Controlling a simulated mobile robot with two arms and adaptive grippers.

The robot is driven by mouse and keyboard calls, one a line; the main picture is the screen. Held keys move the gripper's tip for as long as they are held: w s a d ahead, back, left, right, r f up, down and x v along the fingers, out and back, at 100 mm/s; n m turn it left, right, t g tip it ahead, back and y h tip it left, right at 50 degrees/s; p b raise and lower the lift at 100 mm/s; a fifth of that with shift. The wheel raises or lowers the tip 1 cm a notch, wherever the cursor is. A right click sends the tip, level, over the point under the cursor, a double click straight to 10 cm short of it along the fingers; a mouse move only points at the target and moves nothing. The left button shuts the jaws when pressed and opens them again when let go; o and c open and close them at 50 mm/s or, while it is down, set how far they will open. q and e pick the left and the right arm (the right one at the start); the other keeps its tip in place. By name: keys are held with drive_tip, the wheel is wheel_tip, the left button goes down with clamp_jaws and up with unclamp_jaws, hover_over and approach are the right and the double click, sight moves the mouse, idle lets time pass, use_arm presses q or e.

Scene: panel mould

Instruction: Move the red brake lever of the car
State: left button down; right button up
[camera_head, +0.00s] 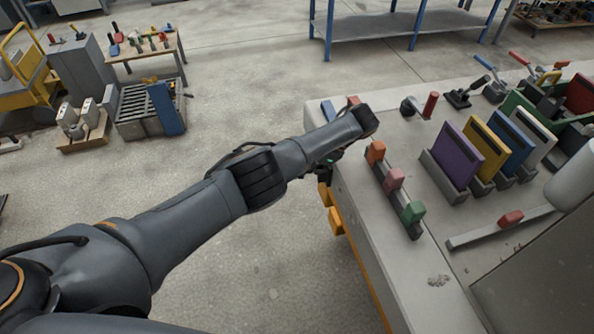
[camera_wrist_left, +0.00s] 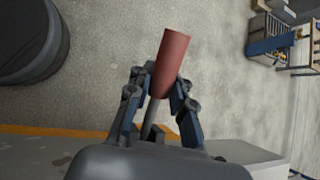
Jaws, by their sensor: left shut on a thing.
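A red cylindrical lever handle (camera_wrist_left: 171,62) stands between the fingers of my left gripper (camera_wrist_left: 160,95) in the left wrist view, tilted slightly. A dark shaft (camera_wrist_left: 150,118) shows below it. The left gripper is shut on this handle. In the head view the left gripper (camera_head: 328,163) is at the left edge of the grey workbench (camera_head: 385,285), mostly hidden behind my own wrist, so its grip does not show there. Another red-handled lever (camera_head: 431,104) stands on the bench, apart from the gripper. I see no car. My right gripper is not in view.
A strip with orange, pink and green sliders (camera_head: 394,181) lies close to my left wrist. Purple, yellow, blue and white panels (camera_head: 463,157) stand farther right. A bar with a red knob (camera_head: 511,218) lies nearer. The floor (camera_head: 265,85) left of the bench is open.

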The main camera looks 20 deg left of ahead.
use_arm(q)
drive_tip(key=shift+w+d+r, duration=0.1)
drive_tip(key=shift+w+r, duration=0.05)
drive_tip(key=shift+r, duration=0.15)
drive_tip(key=c, duration=1.5)
unclamp_jaws()
drive_tip(key=o, duration=0.3)
drive_tip(key=shift+d, duration=0.1)
drive_tip(key=shift+f, duration=0.1)
drive_tip(key=shift+v, duration=3.7)
drive_tip(key=shift+d, duration=0.1)
